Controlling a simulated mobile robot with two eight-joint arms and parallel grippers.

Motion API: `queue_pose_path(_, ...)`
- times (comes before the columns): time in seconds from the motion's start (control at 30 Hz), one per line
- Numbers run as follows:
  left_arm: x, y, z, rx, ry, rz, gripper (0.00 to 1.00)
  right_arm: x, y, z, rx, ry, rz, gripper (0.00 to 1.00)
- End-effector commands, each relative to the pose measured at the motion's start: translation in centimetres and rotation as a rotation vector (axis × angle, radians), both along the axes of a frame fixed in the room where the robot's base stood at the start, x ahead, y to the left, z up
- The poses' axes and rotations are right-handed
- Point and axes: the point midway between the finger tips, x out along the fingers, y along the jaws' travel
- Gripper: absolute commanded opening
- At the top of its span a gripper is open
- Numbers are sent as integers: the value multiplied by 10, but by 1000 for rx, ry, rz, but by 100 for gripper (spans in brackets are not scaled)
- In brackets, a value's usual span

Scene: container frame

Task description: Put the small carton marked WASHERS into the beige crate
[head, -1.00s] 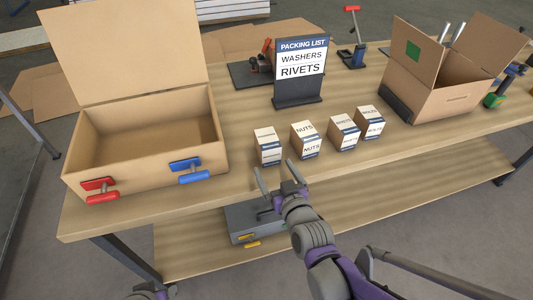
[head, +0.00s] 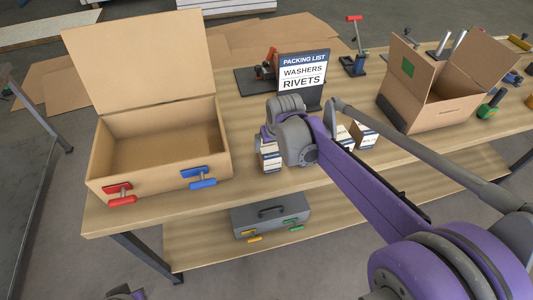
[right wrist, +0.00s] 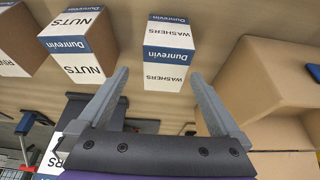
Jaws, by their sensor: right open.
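The small WASHERS carton (right wrist: 168,52), white with a blue band, stands on the table, leftmost in the row of cartons (head: 270,158). My right gripper (right wrist: 157,76) is open and empty, with the carton ahead, between the lines of its fingers and apart from them. Only a dark bit of my left arm shows at the bottom edge.
A NUTS carton (right wrist: 78,45) stands beside the WASHERS carton, with more cartons beyond. The packing list sign (head: 303,70) stands behind the row. An open cardboard box (head: 440,100) is at right. A grey toolbox (head: 270,215) sits on the lower shelf.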

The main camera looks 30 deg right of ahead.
Motion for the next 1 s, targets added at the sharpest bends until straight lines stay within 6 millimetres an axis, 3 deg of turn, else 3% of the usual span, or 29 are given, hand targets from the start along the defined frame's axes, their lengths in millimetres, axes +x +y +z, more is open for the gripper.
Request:
queue_pose_path(0.23, 0, 0, -1, 0, 1, 0, 50, 8, 0, -20, 0, -1, 1, 100)
queue_pose_path(0.5, -1, 0, -3, 0, 2, 0, 50, 23, 1, -56, 0, -2, 0, 100)
queue_pose_path(0.8, -1, 0, -4, 0, 2, 0, 50, 25, 1, -61, 0, -2, 1, 100)
queue_pose_path(0.87, -1, 0, -4, 0, 2, 0, 50, 25, 1, -61, 0, -2, 1, 93)
queue_pose_path(1.0, -1, 0, -4, 0, 2, 0, 50, 25, 1, -61, 0, -2, 1, 68)
